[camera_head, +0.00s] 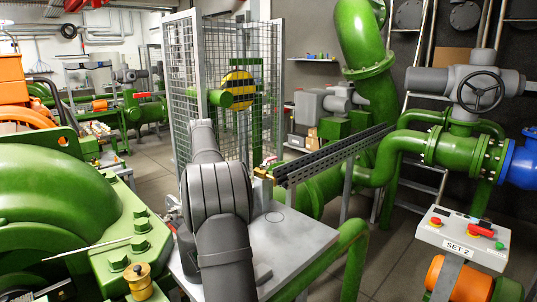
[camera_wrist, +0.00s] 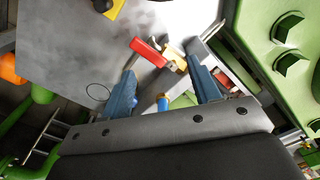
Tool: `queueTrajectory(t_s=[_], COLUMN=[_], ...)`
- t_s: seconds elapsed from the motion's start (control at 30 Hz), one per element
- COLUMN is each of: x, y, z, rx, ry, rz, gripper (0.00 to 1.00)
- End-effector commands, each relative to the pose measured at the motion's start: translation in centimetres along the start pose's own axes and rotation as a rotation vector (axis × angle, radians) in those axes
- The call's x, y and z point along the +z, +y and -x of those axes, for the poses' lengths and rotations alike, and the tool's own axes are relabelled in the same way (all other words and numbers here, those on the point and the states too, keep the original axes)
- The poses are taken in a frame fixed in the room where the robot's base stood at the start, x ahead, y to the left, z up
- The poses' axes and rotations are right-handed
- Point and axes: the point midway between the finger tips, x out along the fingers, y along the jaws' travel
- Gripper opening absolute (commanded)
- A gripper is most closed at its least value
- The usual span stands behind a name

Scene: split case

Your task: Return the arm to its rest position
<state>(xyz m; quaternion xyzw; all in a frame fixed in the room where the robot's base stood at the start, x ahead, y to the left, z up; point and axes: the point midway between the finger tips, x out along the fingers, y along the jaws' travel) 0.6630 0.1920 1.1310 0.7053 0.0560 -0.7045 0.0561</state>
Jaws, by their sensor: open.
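My arm (camera_head: 220,190) rises over a grey metal table (camera_head: 305,240) in the head view and hides my gripper there. In the wrist view my gripper (camera_wrist: 162,72) shows two blue-grey fingers standing well apart, with nothing held between them. The grey table top (camera_wrist: 75,45) lies beyond the fingers. A red-handled part (camera_wrist: 146,50) and a yellowish block (camera_wrist: 174,56) lie near the table edge, beyond the gap between the fingers. A small blue and yellow cylinder (camera_wrist: 163,103) shows between the finger bases; its distance is unclear.
A wire mesh guard (camera_head: 260,100) stands behind the table. A dark slotted rail (camera_head: 330,155) runs along its far right side. A large green machine housing (camera_head: 70,205) with bolts is close on the left. A control box (camera_head: 462,238) stands at right.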

Motion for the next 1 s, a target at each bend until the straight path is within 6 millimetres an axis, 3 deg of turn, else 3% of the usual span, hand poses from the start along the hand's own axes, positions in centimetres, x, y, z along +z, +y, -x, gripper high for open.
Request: queueTrajectory(t_s=[0.2,0.4,0.83,1.0], x=[-0.9,-1.1,-1.3,-1.3], y=[3.8,5.9,6.7,6.7], z=[-1.7,-2.7,-3.0,-3.0], rx=[0.000,0.000,0.000,0.000], ry=[-0.002,-0.002,-0.001,-0.001], rz=[-0.037,-0.058,-0.064,-0.064], gripper=[0.56,0.56,0.56,0.90])
